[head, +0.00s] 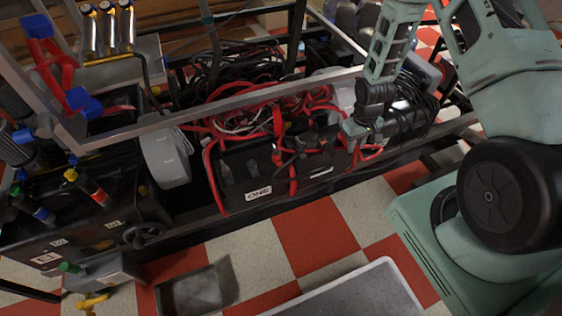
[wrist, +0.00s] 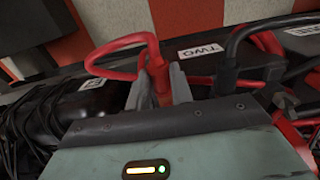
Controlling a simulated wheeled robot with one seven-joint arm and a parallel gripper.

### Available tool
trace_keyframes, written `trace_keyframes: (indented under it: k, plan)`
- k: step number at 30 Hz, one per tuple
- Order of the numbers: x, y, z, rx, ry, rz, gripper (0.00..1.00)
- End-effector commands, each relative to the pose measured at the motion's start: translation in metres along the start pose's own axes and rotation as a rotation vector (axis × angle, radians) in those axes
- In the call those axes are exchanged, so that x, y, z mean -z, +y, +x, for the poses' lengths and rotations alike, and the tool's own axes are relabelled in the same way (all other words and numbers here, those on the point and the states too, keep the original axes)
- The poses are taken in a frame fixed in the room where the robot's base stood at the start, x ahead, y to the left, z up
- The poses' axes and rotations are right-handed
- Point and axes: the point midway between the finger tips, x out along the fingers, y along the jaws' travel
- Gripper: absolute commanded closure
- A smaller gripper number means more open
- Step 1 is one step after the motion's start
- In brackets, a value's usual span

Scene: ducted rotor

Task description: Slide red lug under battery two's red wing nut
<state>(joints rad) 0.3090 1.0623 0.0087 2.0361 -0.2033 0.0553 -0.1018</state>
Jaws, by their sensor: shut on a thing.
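My gripper (head: 362,132) is low over the battery row in the head view. In the wrist view its two grey fingers (wrist: 160,88) are shut on the red lug end (wrist: 159,74), and a thick red cable (wrist: 118,46) loops away from it to the left. Battery two is a black case whose white TWO label (wrist: 200,51) shows just beyond the fingers, to the right. I cannot make out battery two's red wing nut, nor whether the lug touches the terminal; the fingers and cable cover that spot.
Battery one, with its ONE label (head: 258,194), stands left in the head view. A black cable (wrist: 240,45) and other red leads lie close to the right of my fingers. Checkered floor (head: 315,235) is open in front.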

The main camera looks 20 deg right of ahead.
Motion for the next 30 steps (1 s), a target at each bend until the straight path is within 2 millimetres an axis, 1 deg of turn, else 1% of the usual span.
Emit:
trace_keyframes:
  k: [23, 24, 26, 27, 30]
  plan:
    - [0.019, 0.000, 0.000, 0.000, 0.000, -0.001, 1.00]
    - [0.019, 0.000, 0.000, 0.000, 0.000, -0.001, 0.72]
    - [0.019, 0.000, 0.000, 0.000, 0.000, 0.000, 0.56]
    - [0.019, 0.000, 0.000, 0.000, 0.000, 0.000, 0.52]
    - [0.019, 0.000, 0.000, 0.000, 0.000, 0.000, 0.52]
